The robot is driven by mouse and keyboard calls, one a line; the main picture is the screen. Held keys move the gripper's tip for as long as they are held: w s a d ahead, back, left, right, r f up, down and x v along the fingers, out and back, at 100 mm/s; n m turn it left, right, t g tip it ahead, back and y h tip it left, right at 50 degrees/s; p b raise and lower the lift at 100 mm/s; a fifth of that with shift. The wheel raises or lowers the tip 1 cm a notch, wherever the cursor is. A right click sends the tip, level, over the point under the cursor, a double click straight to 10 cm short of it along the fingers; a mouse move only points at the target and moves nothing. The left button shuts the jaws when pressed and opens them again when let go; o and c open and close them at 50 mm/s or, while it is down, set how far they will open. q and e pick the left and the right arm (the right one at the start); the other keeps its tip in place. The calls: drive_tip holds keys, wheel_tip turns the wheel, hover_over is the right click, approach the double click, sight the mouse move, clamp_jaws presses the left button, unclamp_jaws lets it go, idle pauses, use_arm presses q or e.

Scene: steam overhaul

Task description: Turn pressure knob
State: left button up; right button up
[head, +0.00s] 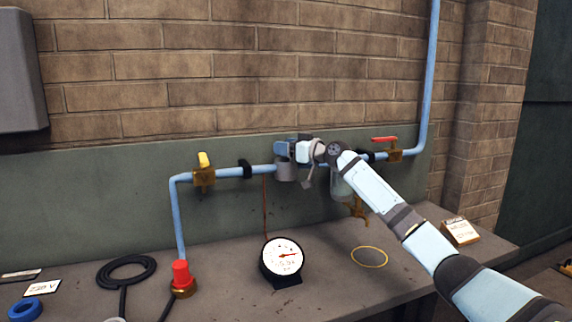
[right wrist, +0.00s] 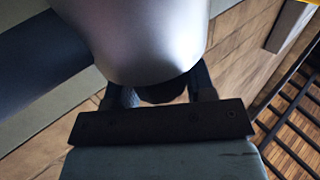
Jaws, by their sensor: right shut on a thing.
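The blue pipe (head: 260,171) runs along the green back panel with a grey regulator body (head: 288,173) in its line. My right gripper (head: 288,149) is at the top of this body and covers most of it. In the right wrist view, a large smooth grey body (right wrist: 150,35) fills the top centre. Below it the two fingers of my right gripper (right wrist: 165,92) are shut on a dark round part (right wrist: 163,93), which looks like the pressure knob. The knob itself is hidden in the head view. A white-faced gauge (head: 283,258) with a red needle stands on the bench. My left gripper is not in view.
A yellow-handled valve (head: 204,173) is left on the pipe, and a red-handled valve (head: 394,150) is right. The bench holds a red-capped fitting (head: 181,277), black hose (head: 127,270), yellow ring (head: 370,257), blue tape roll (head: 25,309) and small box (head: 460,231).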

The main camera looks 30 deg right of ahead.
drive_tip(key=shift+f+n+g+y+b, duration=0.15)
drive_tip(key=shift+n+g+y+b, duration=0.5)
drive_tip(key=shift+b, duration=0.7)
drive_tip(key=shift+n+g+y+b, duration=0.35)
drive_tip(key=shift+n+y+b, duration=0.25)
drive_tip(key=shift+y, duration=0.45)
drive_tip(key=shift+n+y, duration=0.25)
drive_tip(key=shift+y, duration=0.05)
drive_tip(key=o, duration=0.9)
drive_tip(key=shift+o, duration=0.2)
drive_tip(key=v, duration=1.3)
drive_tip(key=shift+s+d+r, duration=0.25)
drive_tip(key=shift+d+r, duration=0.05)
drive_tip(key=shift+d, duration=0.05)
